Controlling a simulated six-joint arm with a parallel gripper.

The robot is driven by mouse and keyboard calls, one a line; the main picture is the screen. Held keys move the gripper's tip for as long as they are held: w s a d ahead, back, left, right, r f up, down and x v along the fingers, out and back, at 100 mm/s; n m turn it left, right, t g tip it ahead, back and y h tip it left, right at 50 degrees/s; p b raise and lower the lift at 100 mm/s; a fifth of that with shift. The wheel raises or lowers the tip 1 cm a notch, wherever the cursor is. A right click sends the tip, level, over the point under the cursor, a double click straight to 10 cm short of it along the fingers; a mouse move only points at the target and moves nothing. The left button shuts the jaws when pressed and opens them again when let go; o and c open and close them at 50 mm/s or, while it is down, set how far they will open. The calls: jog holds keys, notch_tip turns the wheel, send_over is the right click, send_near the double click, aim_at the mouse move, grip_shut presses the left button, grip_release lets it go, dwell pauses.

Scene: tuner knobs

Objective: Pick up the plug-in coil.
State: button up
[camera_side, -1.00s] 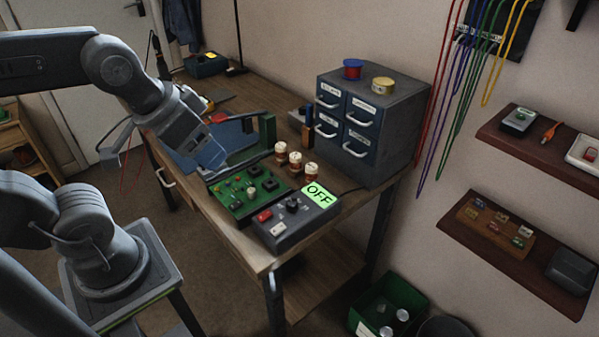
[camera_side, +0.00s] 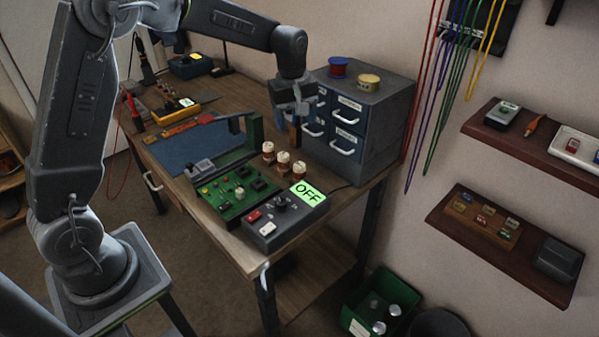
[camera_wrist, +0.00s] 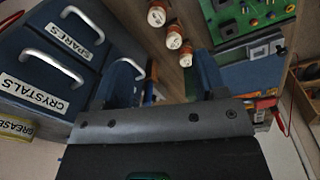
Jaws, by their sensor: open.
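Three brown coils with pale tops stand in a row on the bench: a far-left one (camera_side: 268,148), a middle one (camera_side: 283,160) and a near-right one (camera_side: 299,169). I cannot tell which is the plug-in coil. They also show at the top of the wrist view: one coil (camera_wrist: 157,14), another coil (camera_wrist: 174,37) and a third coil (camera_wrist: 186,56). My gripper (camera_side: 294,118) is open and points down, beyond the row and in front of the drawer cabinet. Its fingers also show in the wrist view (camera_wrist: 165,78), apart from the coils.
The blue drawer cabinet (camera_side: 352,112) stands close to my gripper. A green upright (camera_side: 254,130) rises by the blue mat (camera_side: 185,148). The shelves hang at right.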

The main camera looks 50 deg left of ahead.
jog(key=n, duration=0.2)
send_over(300, 165)
notch_tip(300, 165, down, 5)
jog(key=shift+g, duration=0.4)
notch_tip(300, 165, down, 14)
jog(key=shift+f, duration=0.1)
jog(key=c, duration=1)
